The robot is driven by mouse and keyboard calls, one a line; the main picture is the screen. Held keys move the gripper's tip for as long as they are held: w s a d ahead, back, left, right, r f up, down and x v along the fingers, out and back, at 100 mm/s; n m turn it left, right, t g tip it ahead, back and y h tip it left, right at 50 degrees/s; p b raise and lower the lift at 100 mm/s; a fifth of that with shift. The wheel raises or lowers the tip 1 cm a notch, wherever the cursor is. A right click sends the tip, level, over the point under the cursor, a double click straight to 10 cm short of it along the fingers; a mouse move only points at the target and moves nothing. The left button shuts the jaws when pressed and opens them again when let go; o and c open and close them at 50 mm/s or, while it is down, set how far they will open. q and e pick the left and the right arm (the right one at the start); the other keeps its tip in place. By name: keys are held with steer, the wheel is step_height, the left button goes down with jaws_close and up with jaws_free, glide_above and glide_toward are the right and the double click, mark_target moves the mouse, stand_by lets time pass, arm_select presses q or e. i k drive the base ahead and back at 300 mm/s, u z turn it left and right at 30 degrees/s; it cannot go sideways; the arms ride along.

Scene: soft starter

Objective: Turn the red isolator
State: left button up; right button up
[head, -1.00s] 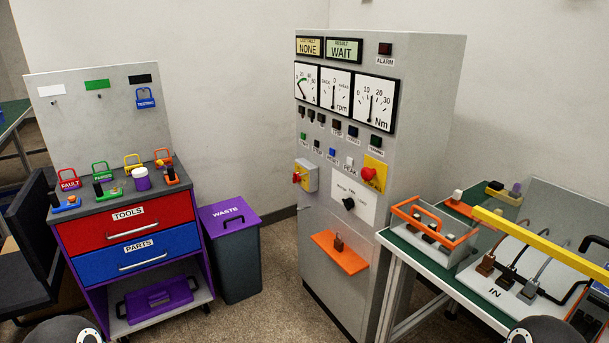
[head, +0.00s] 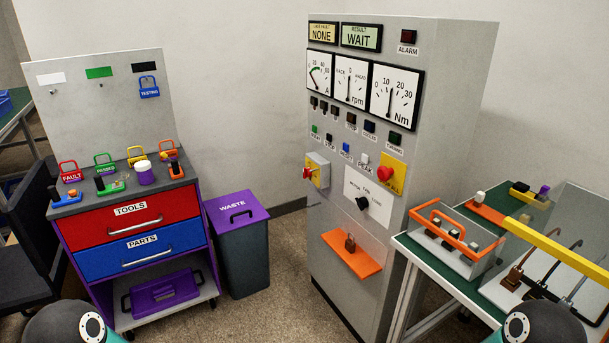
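The red isolator (head: 308,173) is a small red handle on a yellow and grey box (head: 318,170). It sits on the left of the front of the tall grey cabinet (head: 457,130), below the rows of small buttons. Neither gripper is in view, and nothing of mine touches the isolator.
An orange shelf (head: 345,262) with a brown padlock-like piece (head: 350,242) juts from the cabinet below. A green-topped bench (head: 425,255) stands close at right. A tool cart (head: 65,212) and waste bin (head: 243,255) stand left. Floor shows between bin and cabinet.

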mark_target(306, 173)
steer(key=z, duration=0.1)
steer(key=k, duration=0.35)
steer(key=u, duration=1)
steer(key=i, duration=2.5)
steer(key=z, duration=0.65)
